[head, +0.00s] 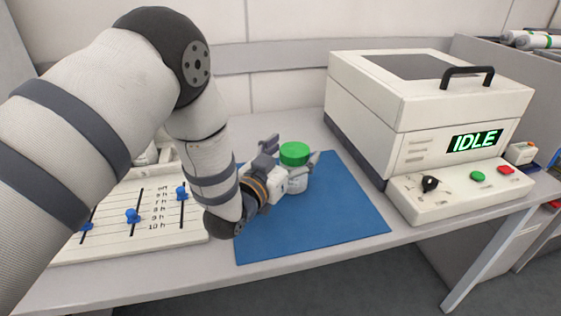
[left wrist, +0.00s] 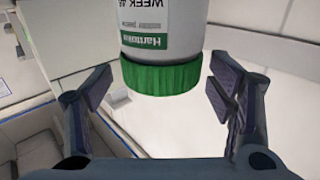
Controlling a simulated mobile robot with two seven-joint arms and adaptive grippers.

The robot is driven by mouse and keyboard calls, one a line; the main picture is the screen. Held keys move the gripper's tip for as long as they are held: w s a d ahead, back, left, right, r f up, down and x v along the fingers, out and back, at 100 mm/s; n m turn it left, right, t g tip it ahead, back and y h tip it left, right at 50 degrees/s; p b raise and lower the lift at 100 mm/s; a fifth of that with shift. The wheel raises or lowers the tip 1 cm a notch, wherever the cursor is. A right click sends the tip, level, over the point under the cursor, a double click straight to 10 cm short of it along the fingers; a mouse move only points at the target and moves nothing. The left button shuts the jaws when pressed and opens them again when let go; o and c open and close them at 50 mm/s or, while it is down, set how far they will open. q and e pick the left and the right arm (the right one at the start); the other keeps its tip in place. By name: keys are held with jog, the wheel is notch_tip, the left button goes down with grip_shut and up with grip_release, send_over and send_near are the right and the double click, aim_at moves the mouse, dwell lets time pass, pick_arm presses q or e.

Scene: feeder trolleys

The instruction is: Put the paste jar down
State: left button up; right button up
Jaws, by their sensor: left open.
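The paste jar (head: 295,178) is white with a green lid (head: 295,153) and stands upright on the blue mat (head: 335,222). My left gripper (head: 291,154) is open, with one finger on each side of the jar. In the left wrist view, the jar (left wrist: 160,42) appears lid-down between the spread fingers, with visible gaps beside the lid. Its label shows printed text. Part of the jar's lower body is hidden by my gripper in the head view. My right gripper is not in view.
A white machine (head: 400,110) with a black handle and a lit IDLE display stands right of the mat. A white slider board (head: 125,248) with blue knobs lies to the left. The front and right of the mat are clear.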

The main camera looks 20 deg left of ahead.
pick_arm(q)
jog(key=s+a+p, duration=0.1)
jog(key=s+a, duration=0.1)
jog(key=s, duration=0.8)
jog(key=shift+s, duration=0.3)
jog(key=shift+a, duration=0.1)
